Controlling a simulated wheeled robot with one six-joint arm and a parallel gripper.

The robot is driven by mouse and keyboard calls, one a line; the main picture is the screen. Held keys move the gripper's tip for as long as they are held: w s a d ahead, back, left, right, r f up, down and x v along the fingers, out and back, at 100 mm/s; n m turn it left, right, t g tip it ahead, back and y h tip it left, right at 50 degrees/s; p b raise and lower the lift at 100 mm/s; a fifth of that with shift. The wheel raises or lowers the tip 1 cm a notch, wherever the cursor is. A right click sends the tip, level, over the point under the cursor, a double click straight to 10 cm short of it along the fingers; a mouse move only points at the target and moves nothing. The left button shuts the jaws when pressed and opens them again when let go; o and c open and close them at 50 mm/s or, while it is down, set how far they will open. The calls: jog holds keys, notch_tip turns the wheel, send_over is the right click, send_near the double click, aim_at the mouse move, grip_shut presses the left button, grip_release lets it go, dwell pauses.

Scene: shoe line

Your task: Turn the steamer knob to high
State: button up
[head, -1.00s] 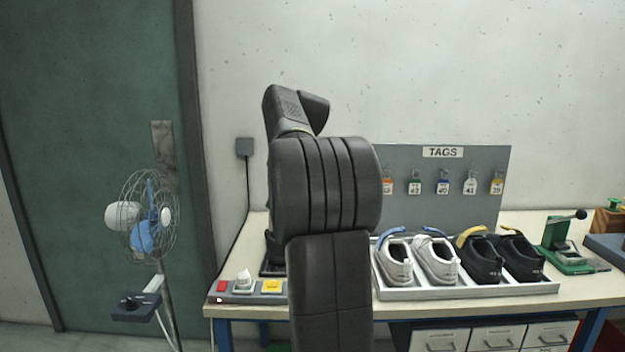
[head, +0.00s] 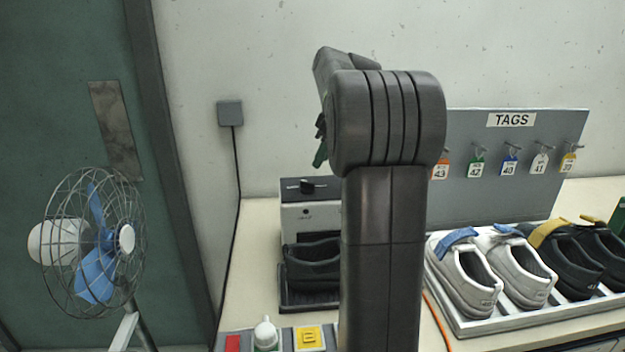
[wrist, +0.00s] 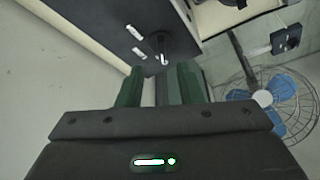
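The steamer (head: 310,217) is a pale box with a dark top at the back of the table, left of my arm, which hides its right part. Its black knob (head: 314,185) sits on the dark top. In the wrist view the dark panel (wrist: 105,45) carries the knob (wrist: 161,46) and white marks too small to read. My gripper (wrist: 158,82) has green fingers that stand apart and hold nothing. The knob shows beyond the fingertips, apart from them. In the head view a green finger (head: 321,154) shows above the steamer, mostly hidden behind my arm.
A dark shoe (head: 313,264) sits in front of the steamer. A tray (head: 470,326) of white and black shoes stands to the right, below the tag board (head: 470,200). A control strip (head: 284,338) is at the front left. A fan (head: 95,245) stands left of the table.

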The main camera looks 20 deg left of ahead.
aim_at(311, 182)
jog(key=x, duration=0.7)
jog(key=shift+s+f, duration=0.1)
jog(key=shift+f, duration=0.1)
grip_shut()
